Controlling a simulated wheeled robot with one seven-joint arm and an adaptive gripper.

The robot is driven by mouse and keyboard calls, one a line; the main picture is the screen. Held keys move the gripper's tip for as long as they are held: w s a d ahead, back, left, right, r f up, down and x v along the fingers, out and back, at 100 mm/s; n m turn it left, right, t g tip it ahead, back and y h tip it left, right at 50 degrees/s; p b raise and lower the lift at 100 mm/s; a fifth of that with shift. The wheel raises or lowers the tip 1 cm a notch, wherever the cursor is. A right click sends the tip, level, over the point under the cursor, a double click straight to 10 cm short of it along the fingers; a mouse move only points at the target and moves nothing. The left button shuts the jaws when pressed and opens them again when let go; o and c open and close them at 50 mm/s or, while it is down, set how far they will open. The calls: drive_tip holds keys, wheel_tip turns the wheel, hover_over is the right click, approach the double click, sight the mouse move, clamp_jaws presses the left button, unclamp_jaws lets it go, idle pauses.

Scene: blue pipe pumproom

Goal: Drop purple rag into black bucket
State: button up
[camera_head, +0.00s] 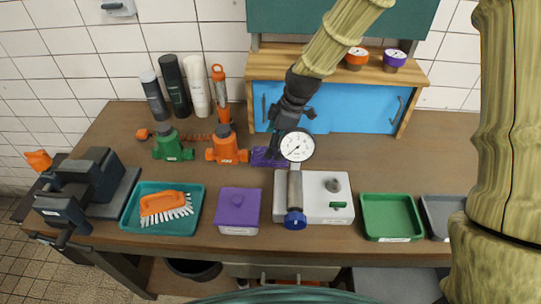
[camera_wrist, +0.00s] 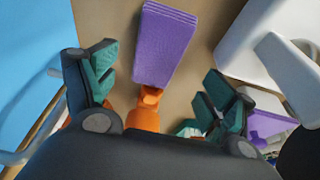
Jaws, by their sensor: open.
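The purple rag (camera_head: 262,158) lies folded on the table beside the orange pump-like part, partly hidden by my gripper. In the wrist view the rag (camera_wrist: 165,42) is a flat ribbed rectangle, seen beyond and between my fingers. My gripper (camera_head: 283,150) is low over the table beside the rag, left of the pressure gauge. In the wrist view my gripper (camera_wrist: 160,88) is open, with its two green-padded fingers spread and nothing held between them. The black bucket (camera_head: 193,268) stands on the floor under the table, its upper part showing below the front edge.
The gauge (camera_head: 297,146) and its white base (camera_head: 340,198) stand just right of my gripper. An orange part (camera_head: 226,146) is left of the rag. A purple-lidded box (camera_head: 239,208), brush tray (camera_head: 130,222) and green tray (camera_head: 391,216) line the front. A blue cabinet (camera_head: 345,108) is behind.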

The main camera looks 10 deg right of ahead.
drive_tip(key=shift+p+x, duration=0.7)
drive_tip(key=shift+x, duration=0.55)
drive_tip(key=shift+d+p+x, duration=0.2)
drive_tip(key=shift+p+x, duration=0.1)
drive_tip(key=shift+x, duration=1.05)
drive_tip(key=shift+w, duration=0.15)
drive_tip(key=c, duration=1.2)
drive_tip(key=shift+r, duration=0.1)
drive_tip(key=shift+r+b, duration=1.3)
drive_tip(key=shift+r, duration=3.6)
